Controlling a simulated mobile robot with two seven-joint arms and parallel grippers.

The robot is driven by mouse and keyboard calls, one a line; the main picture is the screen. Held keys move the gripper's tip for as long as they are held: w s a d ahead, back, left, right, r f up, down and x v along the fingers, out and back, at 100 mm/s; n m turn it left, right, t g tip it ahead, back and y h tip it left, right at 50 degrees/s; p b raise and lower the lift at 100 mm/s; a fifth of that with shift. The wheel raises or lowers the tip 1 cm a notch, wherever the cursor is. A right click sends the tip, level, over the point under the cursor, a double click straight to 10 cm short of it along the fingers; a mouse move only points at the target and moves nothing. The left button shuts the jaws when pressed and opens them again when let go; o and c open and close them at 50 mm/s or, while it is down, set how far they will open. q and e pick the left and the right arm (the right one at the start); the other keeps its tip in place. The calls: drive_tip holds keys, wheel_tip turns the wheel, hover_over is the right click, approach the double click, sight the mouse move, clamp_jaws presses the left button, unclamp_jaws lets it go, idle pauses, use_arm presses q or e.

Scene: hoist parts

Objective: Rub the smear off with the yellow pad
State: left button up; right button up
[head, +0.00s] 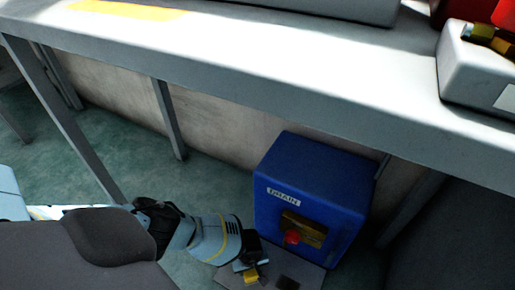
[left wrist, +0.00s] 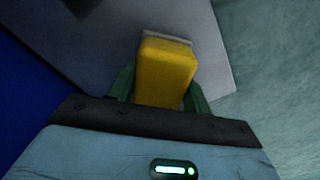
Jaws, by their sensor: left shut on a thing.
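The yellow pad (head: 251,277) is held in my left gripper (head: 248,268), low in front of the blue box. In the left wrist view the pad (left wrist: 165,72) sits between the two green fingers of the gripper (left wrist: 160,85), which are shut on it. Below is a grey plate (head: 312,276), also in the left wrist view (left wrist: 215,65). A dark smear (head: 287,283) lies on the plate, just right of the pad; its edge shows at the top left of the left wrist view (left wrist: 80,5). I cannot tell whether the pad touches the plate. My right gripper is not in view.
A blue box (head: 310,190) with a white label and a red knob (head: 292,237) stands right beside my left gripper. A long grey bench (head: 250,75) on legs runs above and behind. Green floor (head: 100,150) lies open to the left.

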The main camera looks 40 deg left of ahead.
use_arm(q)
drive_tip(key=a, duration=0.2)
drive_tip(key=s+a, duration=0.1)
drive_tip(key=a, duration=0.1)
drive_tip(key=shift+s, duration=0.15)
drive_tip(key=shift+a, duration=0.35)
drive_tip(key=a, duration=0.2)
drive_tip(key=s+a, duration=0.1)
drive_tip(key=a, duration=0.2)
drive_tip(key=shift+s+b, duration=0.1)
drive_tip(key=shift+b, duration=0.25)
drive_tip(key=shift+s+a+r, duration=0.1)
drive_tip(key=shift+s+a, duration=0.05)
drive_tip(key=shift+a, duration=0.5)
drive_tip(key=shift+r, duration=0.1)
